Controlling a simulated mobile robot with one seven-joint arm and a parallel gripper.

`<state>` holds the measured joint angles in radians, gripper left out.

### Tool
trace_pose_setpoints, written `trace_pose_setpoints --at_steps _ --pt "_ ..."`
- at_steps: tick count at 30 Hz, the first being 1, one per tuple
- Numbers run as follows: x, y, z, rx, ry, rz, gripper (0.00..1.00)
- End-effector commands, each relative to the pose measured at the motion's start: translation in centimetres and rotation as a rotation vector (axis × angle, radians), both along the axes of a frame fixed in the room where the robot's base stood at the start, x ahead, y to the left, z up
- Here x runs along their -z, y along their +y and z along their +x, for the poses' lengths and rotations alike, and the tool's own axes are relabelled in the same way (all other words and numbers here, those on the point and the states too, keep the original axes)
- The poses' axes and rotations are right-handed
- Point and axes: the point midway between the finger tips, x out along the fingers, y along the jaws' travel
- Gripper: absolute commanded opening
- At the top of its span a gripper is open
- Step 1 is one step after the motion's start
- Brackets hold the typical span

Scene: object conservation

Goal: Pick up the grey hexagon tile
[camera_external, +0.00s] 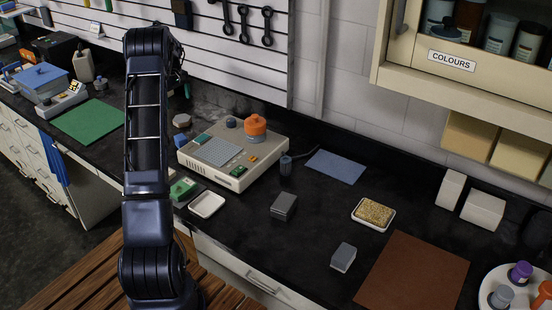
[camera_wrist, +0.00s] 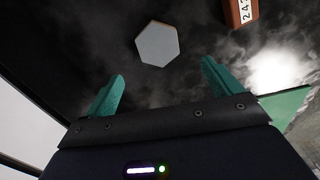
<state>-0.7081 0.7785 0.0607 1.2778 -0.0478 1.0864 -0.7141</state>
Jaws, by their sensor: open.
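The grey hexagon tile (camera_wrist: 157,43) lies flat on the dark worktop in the wrist view, just beyond my fingertips and roughly centred between them. In the external view a small grey hexagonal piece (camera_external: 181,120) lies beside the back left corner of the beige device. My gripper (camera_wrist: 162,70) has its two green fingers spread apart with nothing between them. In the external view my arm hides most of the gripper; a bit of green finger shows just right of the arm, above the tile.
An orange-brown block with a number label (camera_wrist: 240,12) lies right of the tile in the wrist view. The beige device (camera_external: 235,178) with an orange knob stands close to the tile. A green mat (camera_external: 88,121) lies left of my arm.

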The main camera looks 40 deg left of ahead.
Motion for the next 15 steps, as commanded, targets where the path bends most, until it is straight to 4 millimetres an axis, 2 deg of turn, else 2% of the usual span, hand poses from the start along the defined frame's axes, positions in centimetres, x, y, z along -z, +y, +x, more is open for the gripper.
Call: trace_pose_setpoints --at_steps 6,15 --pt "3.2 -0.1 0.0 0.001 0.001 -0.002 0.91" --pt "5.3 -0.3 0.0 0.0 0.001 -0.003 0.91"
